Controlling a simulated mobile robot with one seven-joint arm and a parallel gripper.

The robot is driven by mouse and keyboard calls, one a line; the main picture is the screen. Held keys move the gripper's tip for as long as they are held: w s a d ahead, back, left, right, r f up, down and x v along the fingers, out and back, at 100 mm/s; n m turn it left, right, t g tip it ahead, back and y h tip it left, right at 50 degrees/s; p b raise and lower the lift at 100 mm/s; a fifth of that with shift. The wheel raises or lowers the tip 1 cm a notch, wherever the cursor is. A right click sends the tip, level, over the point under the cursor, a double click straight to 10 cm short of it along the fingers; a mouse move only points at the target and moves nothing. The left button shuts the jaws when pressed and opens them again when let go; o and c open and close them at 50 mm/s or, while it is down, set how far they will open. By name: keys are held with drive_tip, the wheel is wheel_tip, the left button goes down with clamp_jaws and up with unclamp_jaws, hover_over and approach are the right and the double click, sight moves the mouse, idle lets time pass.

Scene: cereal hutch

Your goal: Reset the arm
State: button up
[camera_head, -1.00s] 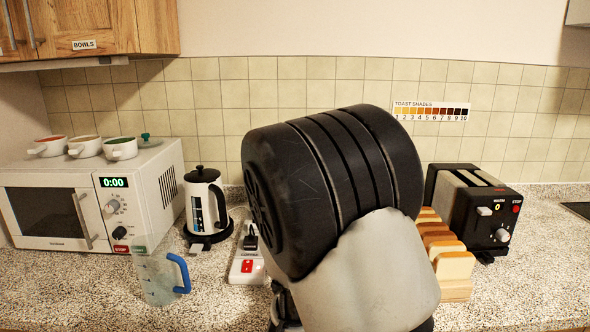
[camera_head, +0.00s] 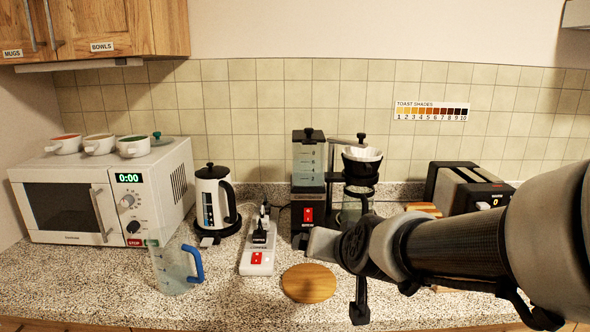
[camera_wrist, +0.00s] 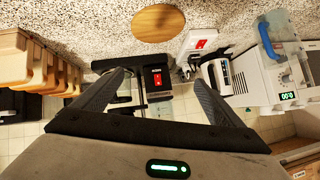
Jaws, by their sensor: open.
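My gripper (camera_wrist: 159,78) shows in the wrist view with its two fingers spread wide and nothing between them. In the head view my arm reaches in from the right edge. Its end hangs over the counter in front of the coffee maker (camera_head: 308,165). The fingers are hard to make out there. In the wrist view, which looks upside down, the coffee maker's red switch (camera_wrist: 157,79) lies beyond the fingers. The arm hides part of the toaster (camera_head: 465,188) and most of the bread slices (camera_head: 422,208).
A round wooden board (camera_head: 309,284) lies below the arm's end. A power strip (camera_head: 258,258), kettle (camera_head: 212,200), clear jug (camera_head: 172,268) and microwave (camera_head: 70,205) with several bowls stand to the left.

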drive_tip(key=s+d+n+g+h, duration=0.15)
drive_tip(key=s+d, duration=0.25)
drive_tip(key=s, duration=0.6)
drive_tip(key=s+d+g+h, duration=0.1)
drive_tip(key=s+d+g, duration=0.2)
drive_tip(key=s, duration=0.7)
wheel_tip(320, 180, up, 16)
drive_tip(key=p, duration=1.5)
drive_tip(key=shift+s+d+f, duration=0.15)
drive_tip(key=shift+d, duration=0.05)
drive_tip(key=shift+g+y, duration=0.25)
